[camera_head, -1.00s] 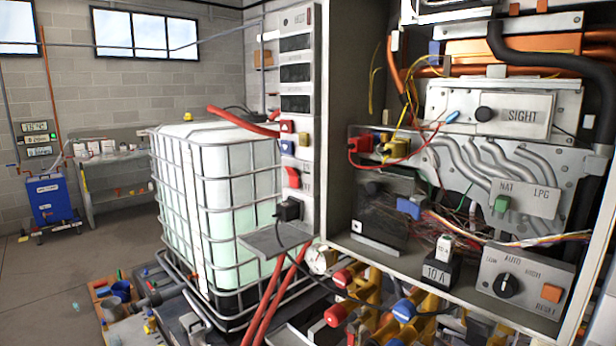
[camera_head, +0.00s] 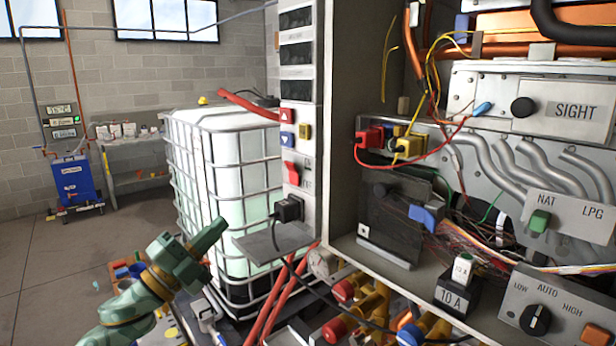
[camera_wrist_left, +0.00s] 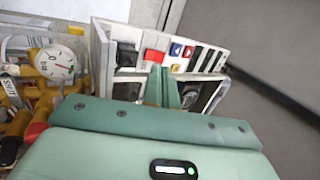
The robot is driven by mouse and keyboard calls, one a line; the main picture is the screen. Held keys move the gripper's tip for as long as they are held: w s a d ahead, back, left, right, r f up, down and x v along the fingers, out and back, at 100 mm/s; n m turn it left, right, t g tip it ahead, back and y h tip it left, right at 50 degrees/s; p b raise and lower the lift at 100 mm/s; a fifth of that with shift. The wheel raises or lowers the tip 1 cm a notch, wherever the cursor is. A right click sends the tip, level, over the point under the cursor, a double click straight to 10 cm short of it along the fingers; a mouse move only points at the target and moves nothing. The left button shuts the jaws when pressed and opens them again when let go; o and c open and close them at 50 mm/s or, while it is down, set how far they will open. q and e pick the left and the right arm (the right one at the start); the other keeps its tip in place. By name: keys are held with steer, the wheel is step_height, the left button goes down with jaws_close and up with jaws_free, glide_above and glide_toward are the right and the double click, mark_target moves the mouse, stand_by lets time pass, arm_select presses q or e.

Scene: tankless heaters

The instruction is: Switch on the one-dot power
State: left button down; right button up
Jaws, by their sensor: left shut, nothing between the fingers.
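A narrow white control panel (camera_head: 305,155) runs down the cabinet's left edge. It carries a red rocker switch (camera_head: 291,173) beside small dark lettering. The red switch also shows in the left wrist view (camera_wrist_left: 153,55). No dot mark is legible. Above it are a red up button (camera_head: 286,115), a blue down button (camera_head: 287,139) and a yellow button (camera_head: 305,131). My green left gripper (camera_head: 217,228) is shut and empty, left of and below the switch. In the left wrist view its fingertips (camera_wrist_left: 163,74) overlap the panel picture. My right gripper is not visible.
A black plug (camera_head: 288,209) sits below the switch, above a grey shelf (camera_head: 275,242). A caged white tank (camera_head: 225,170) stands behind my gripper. Red hoses and a gauge (camera_head: 322,262) are below the panel. The open cabinet to the right holds wiring and knobs.

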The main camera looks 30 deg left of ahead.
mark_target(288, 166)
arm_select(q)
steer(key=h, duration=0.1)
steer(key=d+r+m, duration=0.1)
steer(key=d+m+h, duration=0.1)
steer(key=shift+s+d+r+g+h, duration=0.25)
steer(key=shift+s+g+h, duration=0.05)
steer(key=p+x, duration=0.3)
steer(key=x, duration=1)
steer(key=shift+r, duration=0.1)
steer(key=shift+w+d+r, duration=0.15)
steer(key=shift+w, duration=0.25)
